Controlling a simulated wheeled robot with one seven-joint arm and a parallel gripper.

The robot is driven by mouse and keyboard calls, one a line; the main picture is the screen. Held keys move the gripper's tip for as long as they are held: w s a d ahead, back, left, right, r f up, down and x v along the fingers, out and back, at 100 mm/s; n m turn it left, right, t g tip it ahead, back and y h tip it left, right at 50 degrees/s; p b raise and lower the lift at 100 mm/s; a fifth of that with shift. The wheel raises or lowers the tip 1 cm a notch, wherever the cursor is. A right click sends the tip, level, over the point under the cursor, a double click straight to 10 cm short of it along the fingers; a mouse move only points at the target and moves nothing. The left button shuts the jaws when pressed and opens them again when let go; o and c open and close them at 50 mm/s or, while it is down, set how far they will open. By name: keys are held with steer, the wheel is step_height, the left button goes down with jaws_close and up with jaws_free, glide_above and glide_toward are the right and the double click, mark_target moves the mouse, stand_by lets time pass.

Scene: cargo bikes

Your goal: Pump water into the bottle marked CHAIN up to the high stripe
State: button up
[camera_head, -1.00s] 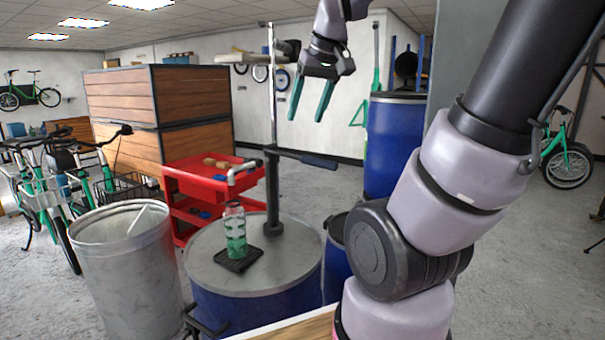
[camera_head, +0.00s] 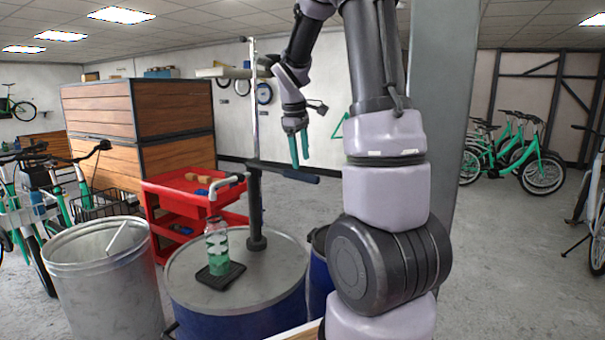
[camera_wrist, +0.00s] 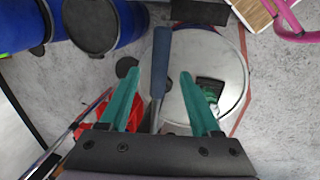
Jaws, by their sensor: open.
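A clear bottle (camera_head: 217,246) with green liquid and pale markings stands upright on a black pad (camera_head: 220,275) on the blue drum's metal lid (camera_head: 275,277). I cannot read its label. The hand pump (camera_head: 256,205) rises from the lid behind it, with its spout (camera_head: 228,183) above the bottle and its dark lever (camera_head: 290,174) reaching right. My gripper (camera_head: 300,148) is open and empty above the lever. In the wrist view the blue-grey lever (camera_wrist: 160,65) lies below and between my green fingers (camera_wrist: 157,103), apart from them as far as I can tell.
A metal bin (camera_head: 105,275) stands left of the drum. A red cart (camera_head: 175,217) with small items is behind it. Blue drums (camera_wrist: 125,20) and a dark lid (camera_wrist: 91,25) show in the wrist view.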

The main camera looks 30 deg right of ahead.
steer(key=x, duration=0.5)
steer(key=shift+f, duration=0.4)
jaws_close()
stand_by(1.0)
